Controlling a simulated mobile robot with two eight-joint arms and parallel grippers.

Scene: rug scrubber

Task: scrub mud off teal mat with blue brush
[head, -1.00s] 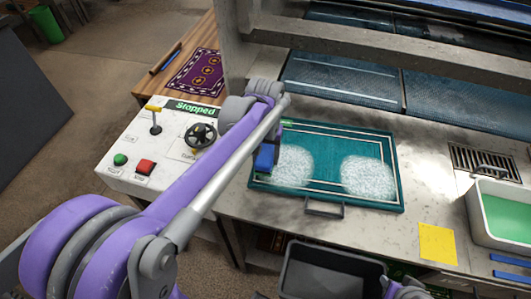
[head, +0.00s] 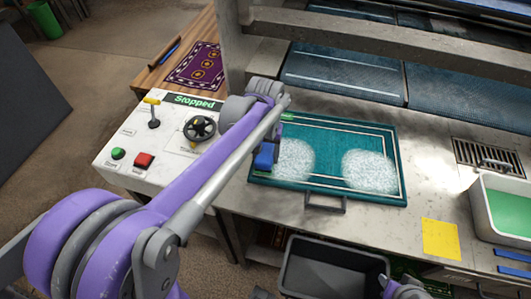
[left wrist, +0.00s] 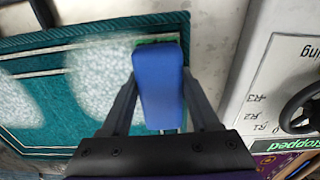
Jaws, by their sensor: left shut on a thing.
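The teal mat (head: 330,135) lies flat on the grey counter, with pale border lines. Two whitish, speckled patches, one left (head: 293,160) and one right (head: 369,170), cover part of it. I cannot tell whether they are foam or mud. The blue brush (head: 263,160) is at the mat's left edge, beside the left patch. In the left wrist view my left gripper (left wrist: 159,80) is shut on the brush, with one finger on each side. Its underside is hidden, so contact with the mat is unclear. In the head view my arm hides most of the gripper.
A control box (head: 130,140) with a lever, knob and buttons stands left, its sign reading "Stopped". A sink with green liquid (head: 508,215) and a yellow note (head: 440,240) are right. A dark bin (head: 320,272) sits below the counter. A metal handle (head: 324,203) fronts the mat.

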